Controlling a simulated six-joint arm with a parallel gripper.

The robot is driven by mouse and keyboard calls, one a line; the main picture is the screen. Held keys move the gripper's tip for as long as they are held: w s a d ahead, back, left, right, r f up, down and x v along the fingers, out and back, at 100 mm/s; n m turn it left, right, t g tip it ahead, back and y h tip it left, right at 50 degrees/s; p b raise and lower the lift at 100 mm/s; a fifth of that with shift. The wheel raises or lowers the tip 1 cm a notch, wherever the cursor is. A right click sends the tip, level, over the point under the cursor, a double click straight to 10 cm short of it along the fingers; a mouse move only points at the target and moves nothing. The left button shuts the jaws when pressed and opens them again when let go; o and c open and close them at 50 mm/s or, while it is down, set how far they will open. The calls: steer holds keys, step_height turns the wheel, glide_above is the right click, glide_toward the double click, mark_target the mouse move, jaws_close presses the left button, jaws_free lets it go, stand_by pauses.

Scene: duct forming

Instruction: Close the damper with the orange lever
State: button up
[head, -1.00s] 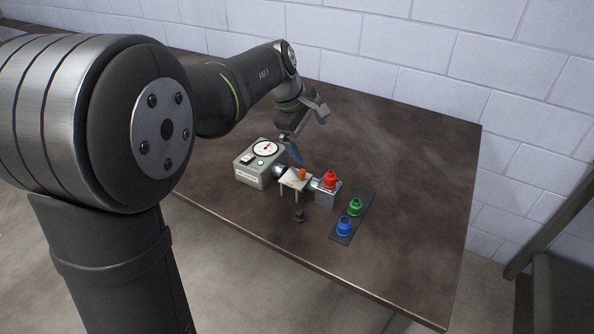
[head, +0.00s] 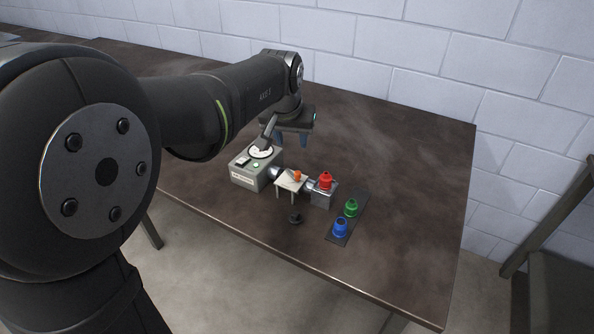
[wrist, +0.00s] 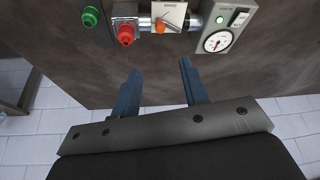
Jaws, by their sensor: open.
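The orange lever (head: 297,175) sits on a pale plate on legs, part of the short duct between the grey box and the red-topped block. In the wrist view the orange lever (wrist: 160,26) is at the top middle, with a thin rod over the plate (wrist: 174,14). My gripper (wrist: 157,80) is open and empty, its two blue fingers apart, and the lever lies beyond the fingertips. In the head view my gripper (head: 290,138) is behind the duct, partly hidden by my arm. The damper inside the duct is hidden.
A grey box with a dial gauge (head: 261,152) stands left of the plate. A red fitting (head: 326,181) tops the block at right. Green (head: 351,208) and blue (head: 340,228) fittings sit on a dark strip. A small black knob (head: 296,218) lies in front. The table's right side is clear.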

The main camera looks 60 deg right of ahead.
mark_target(297, 173)
steer(key=x, duration=1.7)
steer(key=shift+w+d+f, duration=0.1)
steer(key=shift+w+d, duration=0.05)
jaws_close()
